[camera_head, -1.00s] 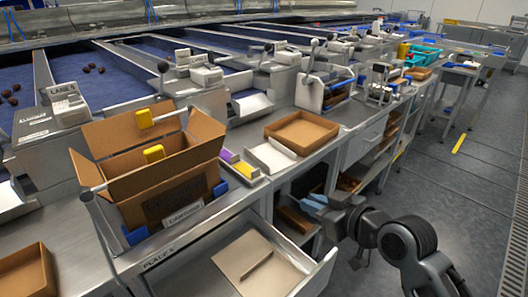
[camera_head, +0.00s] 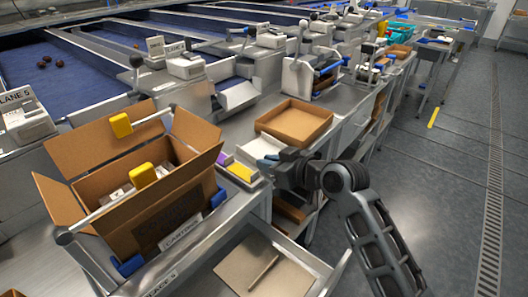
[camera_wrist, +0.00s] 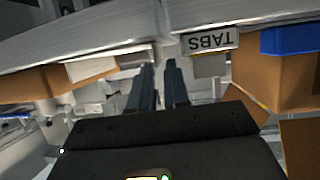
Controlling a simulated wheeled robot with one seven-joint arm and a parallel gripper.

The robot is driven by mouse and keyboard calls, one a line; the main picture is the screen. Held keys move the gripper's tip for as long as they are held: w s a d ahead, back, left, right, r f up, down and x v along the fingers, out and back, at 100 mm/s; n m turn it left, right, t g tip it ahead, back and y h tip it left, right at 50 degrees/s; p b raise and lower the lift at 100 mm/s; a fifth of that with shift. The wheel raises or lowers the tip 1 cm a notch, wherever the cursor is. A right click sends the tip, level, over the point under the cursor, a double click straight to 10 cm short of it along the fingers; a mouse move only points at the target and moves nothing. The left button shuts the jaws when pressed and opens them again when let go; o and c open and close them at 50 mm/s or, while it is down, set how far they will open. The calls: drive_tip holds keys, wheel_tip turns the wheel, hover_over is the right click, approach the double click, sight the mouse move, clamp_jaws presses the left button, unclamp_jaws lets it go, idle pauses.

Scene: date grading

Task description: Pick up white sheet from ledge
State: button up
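A white sheet (camera_head: 257,147) lies on the steel ledge between the yellow-and-purple blocks and a shallow brown tray. My gripper partly covers it in the head view. I cannot tell whether the fingers touch the sheet.
An open cardboard carton (camera_head: 150,200) stands at the left of the ledge. A shallow brown tray (camera_head: 295,122) sits just behind my gripper. An open drawer (camera_head: 262,268) juts out below. A TABS label (camera_wrist: 210,40) appears upside down in the wrist view. The floor at right is clear.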

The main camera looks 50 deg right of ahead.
sight(265, 151)
drive_tip(key=shift+x, duration=1.8)
drive_tip(key=shift+d, duration=0.1)
clamp_jaws()
